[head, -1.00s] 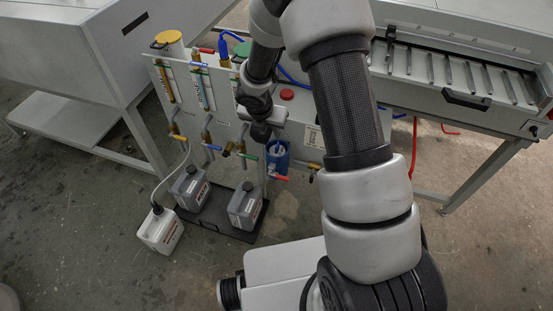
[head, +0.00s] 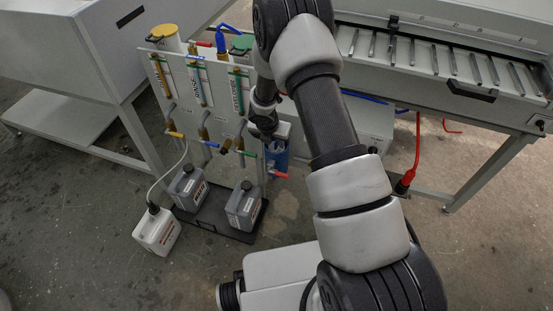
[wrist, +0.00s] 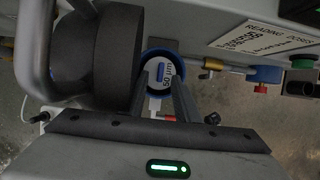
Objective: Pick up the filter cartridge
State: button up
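The filter cartridge (wrist: 163,74) shows its white round top marked "50 µm", with a blue bar across it, in the wrist view. It stands in a blue cup-like housing (head: 277,160) on the front of the grey panel. My gripper (wrist: 164,82) is over the cartridge. Its two dark fingers are apart, one on each side of the cartridge top, and I cannot see whether they touch it. In the head view my wrist is just above the housing and hides the cartridge and fingertips.
A large dark cylinder (wrist: 98,60) is close left of the fingers in the wrist view. Coloured valves (head: 240,148) line the panel left of the housing. Two grey canisters (head: 244,206) and a white one (head: 157,231) stand below. A metal table (head: 440,65) is at right.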

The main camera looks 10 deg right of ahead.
jog(key=shift+f, duration=0.15)
grip_shut()
jog(key=shift+w, duration=0.1)
